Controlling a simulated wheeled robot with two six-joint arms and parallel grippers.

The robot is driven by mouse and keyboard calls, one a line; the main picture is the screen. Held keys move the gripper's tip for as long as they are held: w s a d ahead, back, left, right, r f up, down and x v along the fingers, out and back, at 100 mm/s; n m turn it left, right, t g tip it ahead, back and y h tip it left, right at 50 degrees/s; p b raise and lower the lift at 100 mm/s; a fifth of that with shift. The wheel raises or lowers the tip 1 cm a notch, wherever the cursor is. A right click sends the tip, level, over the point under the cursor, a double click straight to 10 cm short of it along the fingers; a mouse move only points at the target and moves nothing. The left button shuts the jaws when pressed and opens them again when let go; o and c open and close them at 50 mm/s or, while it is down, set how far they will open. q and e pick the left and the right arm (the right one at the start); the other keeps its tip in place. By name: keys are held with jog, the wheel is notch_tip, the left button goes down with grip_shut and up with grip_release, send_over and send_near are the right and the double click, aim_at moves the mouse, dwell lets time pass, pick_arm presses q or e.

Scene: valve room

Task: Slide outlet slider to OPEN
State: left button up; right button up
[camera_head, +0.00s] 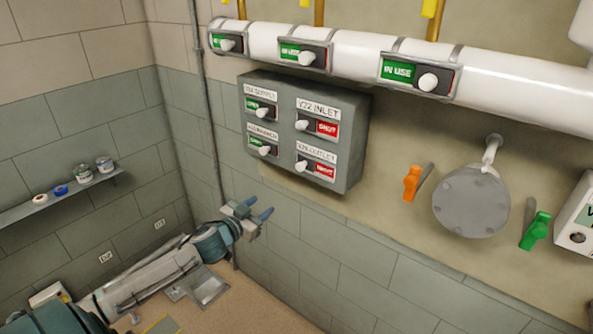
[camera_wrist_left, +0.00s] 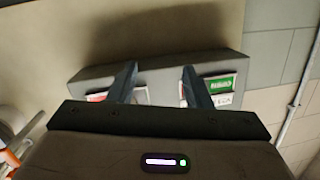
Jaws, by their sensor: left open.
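A grey control panel (camera_head: 353,145) with several sliders is on the wall. The outlet slider (camera_head: 302,165) is at the panel's lower right, under an OUTLET label; its white knob is at the left and red SHUT shows at its right. The inlet slider (camera_head: 302,125) above it also shows red SHUT. Both left-hand sliders show green. My left gripper (camera_head: 262,210) is open and empty, below and left of the panel, apart from it. In the left wrist view the gripper (camera_wrist_left: 159,72) faces the panel (camera_wrist_left: 210,62), its fingers partly hiding the labels. My right gripper is out of view.
A white pipe (camera_head: 510,80) with several IN USE sliders runs above the panel. An orange handle (camera_head: 411,183), a round grey flange (camera_head: 470,201) and a green handle (camera_head: 535,231) are to the right. A shelf (camera_head: 60,195) with small items is at left.

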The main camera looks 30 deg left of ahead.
pick_arm(q)
notch_tip(320, 180, up, 6)
jog(key=d+m+t+h, duration=0.1)
jog(key=d, duration=0.2)
jog(key=h, duration=0.1)
send_near(299, 168)
jog(key=shift+m+t, duration=0.3)
jog(key=shift+w+d+f+p, duration=0.15)
jog(key=shift+w+p, duration=0.15)
jog(key=shift+w, duration=2.05)
jog(key=shift+w+d+f+p, duration=0.15)
jog(key=shift+w+p, duration=0.1)
jog(key=shift+w, duration=2.15)
jog(key=shift+a, duration=0.1)
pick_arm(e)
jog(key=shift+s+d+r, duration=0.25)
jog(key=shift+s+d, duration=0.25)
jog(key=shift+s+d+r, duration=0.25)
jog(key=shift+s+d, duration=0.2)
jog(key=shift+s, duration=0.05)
pick_arm(q)
jog(key=c, duration=0.9)
grip_shut()
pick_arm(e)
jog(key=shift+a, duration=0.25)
